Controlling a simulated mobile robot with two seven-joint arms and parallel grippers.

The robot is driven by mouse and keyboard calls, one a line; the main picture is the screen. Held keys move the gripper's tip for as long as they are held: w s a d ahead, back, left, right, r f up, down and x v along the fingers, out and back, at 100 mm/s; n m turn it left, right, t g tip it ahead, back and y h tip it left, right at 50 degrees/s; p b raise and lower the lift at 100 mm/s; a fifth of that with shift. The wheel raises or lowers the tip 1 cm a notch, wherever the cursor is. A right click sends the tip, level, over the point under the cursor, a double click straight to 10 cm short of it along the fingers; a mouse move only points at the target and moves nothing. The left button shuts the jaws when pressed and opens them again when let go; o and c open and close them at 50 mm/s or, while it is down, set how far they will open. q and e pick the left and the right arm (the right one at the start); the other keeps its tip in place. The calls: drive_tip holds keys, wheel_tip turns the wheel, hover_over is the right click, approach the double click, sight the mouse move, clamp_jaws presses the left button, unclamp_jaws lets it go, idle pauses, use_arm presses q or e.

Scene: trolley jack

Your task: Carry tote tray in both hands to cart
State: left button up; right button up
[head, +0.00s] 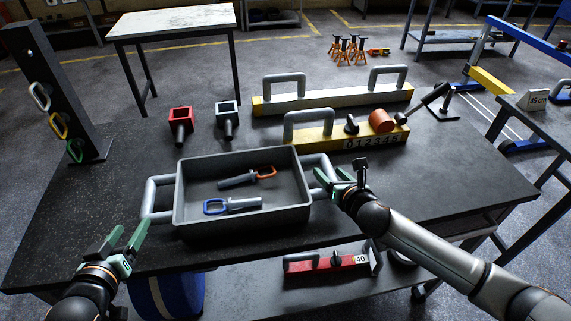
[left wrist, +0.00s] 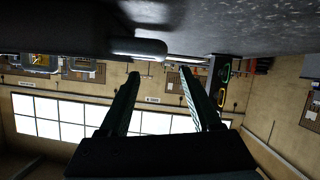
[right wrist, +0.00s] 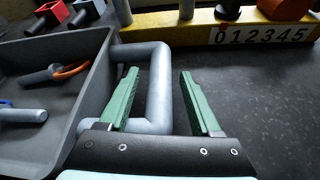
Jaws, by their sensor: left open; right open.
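The grey tote tray (head: 243,221) stands on the dark bench, holding a blue-ringed tool (head: 232,205) and an orange-ringed tool (head: 247,178). It has a grey tube handle at each end. My left gripper (head: 130,228) is open and empty, just in front and left of the left handle (head: 152,200); in the left wrist view the handle's tube (left wrist: 140,48) lies beyond the open fingers. My right gripper (head: 332,174) is open at the right handle; in the right wrist view the handle (right wrist: 158,85) shows between the fingers, not clamped. I cannot tell which table is the cart.
A ring post (head: 60,90) is at left. A white-topped table (head: 170,22) stands behind, and a table with a 45 cm sign (head: 537,100) at right.

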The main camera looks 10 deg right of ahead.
drive_tip(key=v, duration=1.1)
drive_tip(key=shift+s+r, duration=0.1)
drive_tip(key=shift+s, duration=0.1)
